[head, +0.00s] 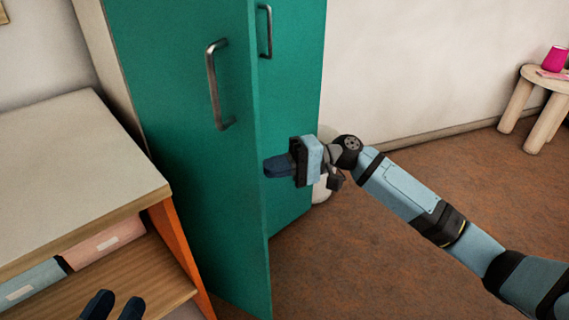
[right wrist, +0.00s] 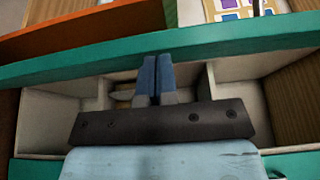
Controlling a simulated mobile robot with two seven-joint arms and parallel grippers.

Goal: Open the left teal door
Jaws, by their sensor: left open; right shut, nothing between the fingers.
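The left teal door (head: 185,150) stands ajar in the head view, its free edge swung out past the right teal door (head: 292,120). Its metal handle (head: 217,85) is bare, with no gripper on it. My right gripper (head: 277,166) is shut and empty, its fingertips at the free edge of the left door, in the gap between the doors. In the right wrist view the shut fingers (right wrist: 155,75) reach a teal edge (right wrist: 60,70); I cannot tell whether they touch it. My left gripper (head: 118,302) is open and empty at the bottom left, partly cut off.
A wooden shelf unit (head: 70,170) with folders or boxes stands left of the cabinet. Pale inner compartments (right wrist: 60,115) show in the right wrist view. A round stool (head: 540,85) with a pink cup (head: 556,58) stands far right. The brown floor between is free.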

